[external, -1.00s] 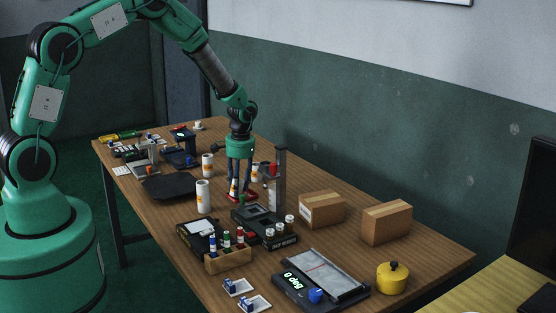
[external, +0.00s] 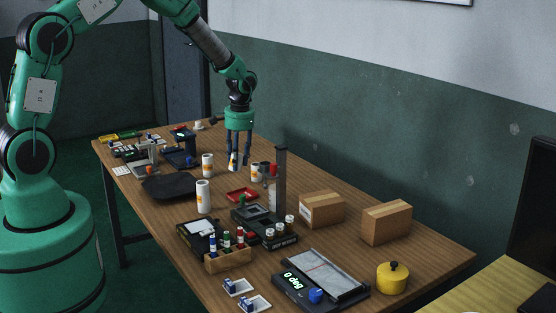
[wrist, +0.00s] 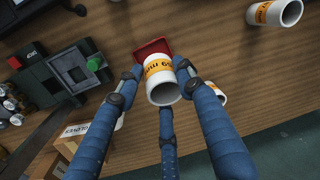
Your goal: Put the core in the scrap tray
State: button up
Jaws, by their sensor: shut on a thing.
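My gripper (external: 239,166) is shut on a white hollow core (external: 233,161) with an orange label, held upright above the table. In the wrist view the core (wrist: 161,87) sits between the blue fingers (wrist: 160,75), its open end facing the camera. A small red tray (external: 242,194) lies on the table below and slightly right of my gripper; it shows partly behind the core in the wrist view (wrist: 152,47). A dark flat tray or mat (external: 170,188) lies to the left. I cannot tell which is the scrap tray.
Similar white cores stand nearby: one at front left (external: 203,197), one behind it (external: 207,165), one right of my gripper (external: 256,173). A grey column (external: 281,180) rises from a black device at right. Two cardboard boxes (external: 386,222) stand farther right.

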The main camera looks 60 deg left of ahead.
jog(key=shift+d+f, duration=0.1)
dwell(0.6)
jog(key=shift+w+d+f+m+t+b, duration=0.1)
jog(key=shift+w+d+m+t+b, duration=0.05)
jog(key=shift+m+t+b, duration=0.25)
jog(key=shift+w+d+f+m+t+b, duration=0.1)
jog(key=shift+m+t+b, duration=0.2)
jog(key=shift+m+b, duration=0.2)
jog(key=shift+w+m+t+h+b, duration=0.2)
jog(key=shift+m+t+h+b, duration=0.2)
jog(key=shift+m+t+b, duration=0.25)
jog(key=shift+w+a+r+m+t, duration=0.1)
jog(key=shift+m+t, duration=0.25)
jog(key=shift+f+b, duration=0.85)
jog(key=shift+f, duration=2.25)
jog(key=shift+f+b, duration=0.45)
jog(key=shift+f, duration=1.4)
